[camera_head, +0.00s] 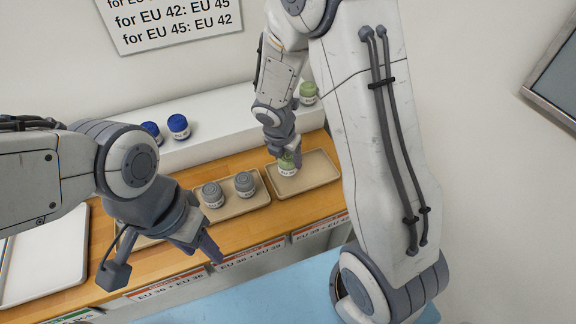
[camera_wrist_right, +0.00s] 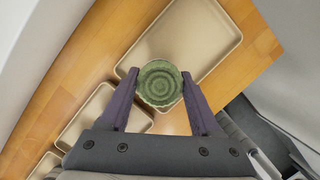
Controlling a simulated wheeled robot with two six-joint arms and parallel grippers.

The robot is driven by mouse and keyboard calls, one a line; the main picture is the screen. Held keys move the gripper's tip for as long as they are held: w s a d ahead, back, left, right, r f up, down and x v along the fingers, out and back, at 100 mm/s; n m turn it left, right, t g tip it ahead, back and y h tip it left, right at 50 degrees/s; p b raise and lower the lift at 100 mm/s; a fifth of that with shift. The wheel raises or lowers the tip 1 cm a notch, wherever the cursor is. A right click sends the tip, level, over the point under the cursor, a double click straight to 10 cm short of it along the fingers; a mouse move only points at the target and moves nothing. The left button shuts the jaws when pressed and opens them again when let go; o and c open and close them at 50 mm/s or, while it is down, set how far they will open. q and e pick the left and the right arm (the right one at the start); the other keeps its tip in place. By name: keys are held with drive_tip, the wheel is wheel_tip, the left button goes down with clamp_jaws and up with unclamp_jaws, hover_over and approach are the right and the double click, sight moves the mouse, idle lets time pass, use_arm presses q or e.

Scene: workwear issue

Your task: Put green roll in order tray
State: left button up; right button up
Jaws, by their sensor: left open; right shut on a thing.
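My right gripper (camera_head: 287,155) is shut on a green roll (camera_head: 287,169) with a white label, upright between its fingertips. In the right wrist view the round ribbed top of the green roll (camera_wrist_right: 160,84) shows between both fingers. It overlaps the near edge of a beige tray (camera_wrist_right: 200,45), the rightmost tray (camera_head: 318,172) in the head view. Whether the roll touches the tray I cannot tell.
Two grey rolls (camera_head: 213,194) (camera_head: 245,184) stand in the middle tray (camera_head: 232,203). A further tray is partly hidden behind my left gripper. Blue rolls (camera_head: 179,126) and another green roll (camera_head: 308,93) stand on the white shelf (camera_head: 215,128). The rightmost tray's right part is empty.

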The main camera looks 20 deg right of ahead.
sight(288, 165)
drive_tip(key=shift+f+b, duration=0.35)
drive_tip(key=shift+f, duration=1.1)
drive_tip(key=shift+f, duration=0.2)
drive_tip(key=o, duration=1.4)
drive_tip(key=shift+c, duration=0.2)
drive_tip(key=shift+r, duration=0.15)
